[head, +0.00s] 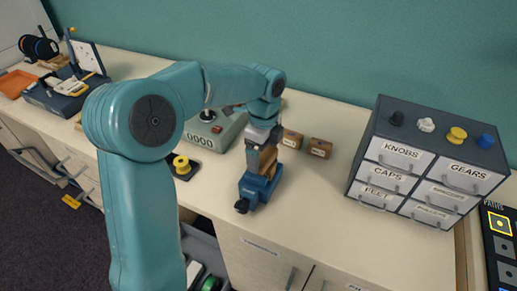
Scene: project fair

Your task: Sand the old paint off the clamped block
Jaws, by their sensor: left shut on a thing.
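A blue vise (262,188) stands at the front edge of the workbench, in the middle of the head view. A brown wooden block (267,163) shows upright above its jaws, partly hidden by my gripper. My left gripper (262,142) points down right over the vise, shut on a small brown thing, which looks like a sanding block. The held thing is mostly hidden, and I cannot tell whether it touches the clamped block. The paint on the block is too small to make out. My right gripper is not in view.
Two small brown boxes (320,147) lie behind the vise. A labelled drawer cabinet (423,160) stands right. Bare benchtop (310,205) lies between vise and cabinet.

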